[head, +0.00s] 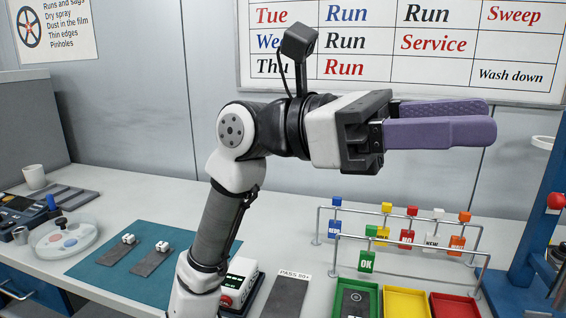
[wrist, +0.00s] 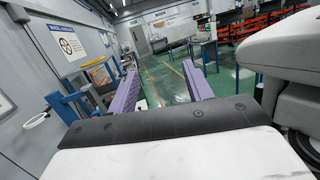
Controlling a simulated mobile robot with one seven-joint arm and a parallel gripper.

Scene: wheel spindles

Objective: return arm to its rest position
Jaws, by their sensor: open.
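My gripper (head: 490,120) is raised well above the bench in the head view, its purple fingers pointing right and held level. The fingers also show in the wrist view (wrist: 160,82), spread apart with nothing between them. My gripper is open and empty, and touches nothing. The lower part of my arm crosses the middle of the head view and hides part of the bench behind it.
The white bench (head: 120,210) holds a teal mat (head: 110,262), a rail rack with coloured tags (head: 367,261) and green, yellow (head: 406,303) and red trays. A blue stand (head: 530,240) is at right. A whiteboard (head: 400,85) hangs behind.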

